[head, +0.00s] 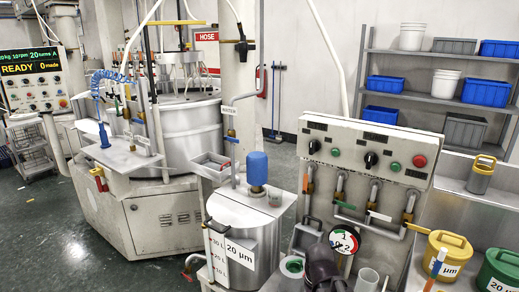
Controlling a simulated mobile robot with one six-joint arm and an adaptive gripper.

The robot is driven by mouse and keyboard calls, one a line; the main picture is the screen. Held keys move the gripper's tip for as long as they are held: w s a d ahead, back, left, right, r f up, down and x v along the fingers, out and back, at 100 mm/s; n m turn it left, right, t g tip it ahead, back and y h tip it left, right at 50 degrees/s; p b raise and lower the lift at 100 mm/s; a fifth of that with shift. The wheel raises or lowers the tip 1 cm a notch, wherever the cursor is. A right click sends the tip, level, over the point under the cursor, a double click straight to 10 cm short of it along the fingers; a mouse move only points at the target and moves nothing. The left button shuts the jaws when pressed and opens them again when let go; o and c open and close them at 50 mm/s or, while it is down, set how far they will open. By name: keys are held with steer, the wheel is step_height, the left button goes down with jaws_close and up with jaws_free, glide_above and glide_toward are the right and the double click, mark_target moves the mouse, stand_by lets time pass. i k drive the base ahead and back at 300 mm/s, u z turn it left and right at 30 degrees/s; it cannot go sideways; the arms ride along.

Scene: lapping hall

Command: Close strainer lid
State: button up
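I cannot pick out the strainer or its lid with certainty. In the head view, a grey plate with a dark handle (306,236) stands tilted between the steel tank (258,240) marked 20 µm and the valve panel. A dark shape at the bottom edge, which looks like my gripper (322,268), is in front of the round dial marked with numbers. Its fingers are not clear, and I see nothing held in it.
The control panel (365,150) with knobs, buttons and pipes stands right of the tank. A yellow canister (447,255) and a green canister (500,270) stand at lower right. Shelves with blue bins (486,91) are behind. Open dark floor (60,240) lies at left.

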mark_target(304, 236)
steer(key=k, duration=1.3)
steer(key=z, duration=0.2)
steer(key=i, duration=1.85)
steer(key=u, duration=0.5)
